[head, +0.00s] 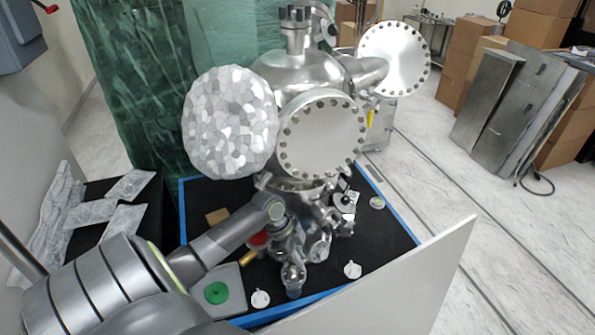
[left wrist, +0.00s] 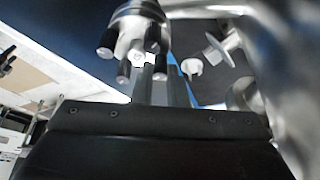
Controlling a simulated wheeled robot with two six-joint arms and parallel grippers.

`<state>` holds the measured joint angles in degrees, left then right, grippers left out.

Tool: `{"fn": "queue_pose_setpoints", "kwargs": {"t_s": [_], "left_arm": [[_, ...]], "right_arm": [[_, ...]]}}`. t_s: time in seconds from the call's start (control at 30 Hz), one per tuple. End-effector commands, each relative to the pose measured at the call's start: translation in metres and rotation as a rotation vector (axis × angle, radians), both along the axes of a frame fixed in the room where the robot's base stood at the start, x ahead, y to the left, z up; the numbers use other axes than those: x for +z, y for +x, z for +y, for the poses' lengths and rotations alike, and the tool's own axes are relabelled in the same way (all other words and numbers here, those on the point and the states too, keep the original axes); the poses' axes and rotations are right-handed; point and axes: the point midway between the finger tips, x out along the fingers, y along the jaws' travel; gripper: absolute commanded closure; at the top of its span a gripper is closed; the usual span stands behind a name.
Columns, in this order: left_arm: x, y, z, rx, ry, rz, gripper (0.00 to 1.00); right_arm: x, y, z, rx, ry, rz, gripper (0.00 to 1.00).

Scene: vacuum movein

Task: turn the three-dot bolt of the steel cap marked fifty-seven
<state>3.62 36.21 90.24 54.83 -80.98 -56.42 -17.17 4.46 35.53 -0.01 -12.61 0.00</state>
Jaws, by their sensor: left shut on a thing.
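In the left wrist view a round steel cap (left wrist: 138,14) with several dark, pale-ended bolts hangs just beyond my left gripper (left wrist: 160,88). The gripper's two grey fingers are close together and reach up to the cap's rim. They are shut on one of its bolts, mostly hidden between them. I cannot read the cap's number or any dots on the bolt. In the head view my left arm reaches from the lower left to the fittings below the steel chamber (head: 300,72), and the fingertips are hidden there. My right gripper is not in view.
The chamber carries a large bolted flange (head: 322,138), another at the upper right (head: 393,60) and a faceted, foil-like disc (head: 230,122). Small white pieces (head: 352,270) and a green disc (head: 216,292) lie below. A pale panel (head: 400,285) stands in front.

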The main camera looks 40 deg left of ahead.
Motion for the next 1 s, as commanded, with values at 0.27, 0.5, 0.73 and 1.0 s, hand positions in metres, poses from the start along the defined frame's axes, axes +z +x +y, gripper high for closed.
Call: {"fn": "queue_pose_setpoints", "kwargs": {"t_s": [0.27,0.5,0.73,1.0], "left_arm": [[0.0003,0.0009,-0.0010,0.000,-0.003,-0.003,1.00],[0.0001,0.0005,-0.0008,0.001,-0.002,-0.001,0.65],[-0.0002,0.0000,-0.0004,0.001,-0.001,0.000,0.65],[0.0006,-0.0008,-0.0002,0.030,0.000,0.002,0.65]], "right_arm": [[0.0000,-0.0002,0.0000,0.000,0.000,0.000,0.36],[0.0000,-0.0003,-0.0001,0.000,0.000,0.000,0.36],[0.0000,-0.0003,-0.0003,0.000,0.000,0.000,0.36],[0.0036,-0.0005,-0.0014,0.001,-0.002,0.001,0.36]]}}
